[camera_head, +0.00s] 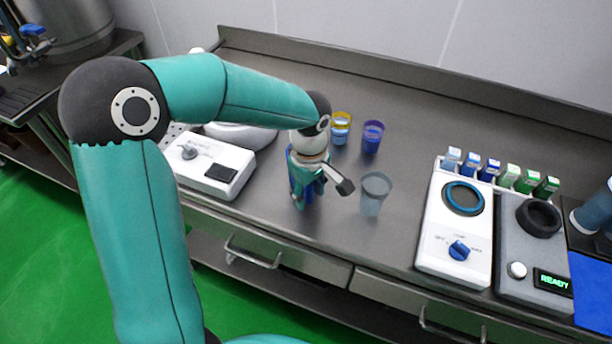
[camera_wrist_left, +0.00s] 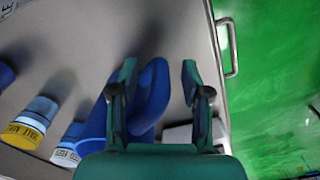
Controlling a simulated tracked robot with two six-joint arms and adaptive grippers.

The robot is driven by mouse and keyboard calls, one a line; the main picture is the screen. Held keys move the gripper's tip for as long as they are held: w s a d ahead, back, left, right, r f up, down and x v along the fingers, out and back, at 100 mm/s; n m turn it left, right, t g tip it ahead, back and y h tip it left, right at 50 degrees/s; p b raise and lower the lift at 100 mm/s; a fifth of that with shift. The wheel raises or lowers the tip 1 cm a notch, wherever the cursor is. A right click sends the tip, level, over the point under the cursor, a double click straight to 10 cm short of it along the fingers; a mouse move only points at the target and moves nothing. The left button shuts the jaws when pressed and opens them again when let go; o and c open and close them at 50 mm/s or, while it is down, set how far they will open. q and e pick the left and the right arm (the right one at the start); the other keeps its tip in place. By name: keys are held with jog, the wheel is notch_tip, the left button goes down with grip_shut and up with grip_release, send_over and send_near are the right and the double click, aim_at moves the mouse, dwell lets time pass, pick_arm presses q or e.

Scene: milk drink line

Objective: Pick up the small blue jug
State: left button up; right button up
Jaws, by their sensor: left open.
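The small blue jug (camera_head: 294,172) stands on the steel counter, largely hidden behind my left gripper (camera_head: 310,186) in the head view. In the left wrist view the gripper (camera_wrist_left: 159,75) is open, with part of the blue jug (camera_wrist_left: 152,92) showing between its fingers. More blue shows to the left of the left finger. I cannot tell whether either finger touches the jug. My right gripper is in neither view.
A yellow-rimmed cup (camera_head: 341,129) and a blue-purple cup (camera_head: 373,137) stand behind the jug. A grey translucent cup (camera_head: 375,194) stands to its right. A white device (camera_head: 210,164) is at left. Machines (camera_head: 455,230) and small cartons stand at right. The counter's front edge is close.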

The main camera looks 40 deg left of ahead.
pick_arm(q)
jog(key=shift+c, duration=0.4)
grip_shut()
jog(key=shift+r, duration=0.15)
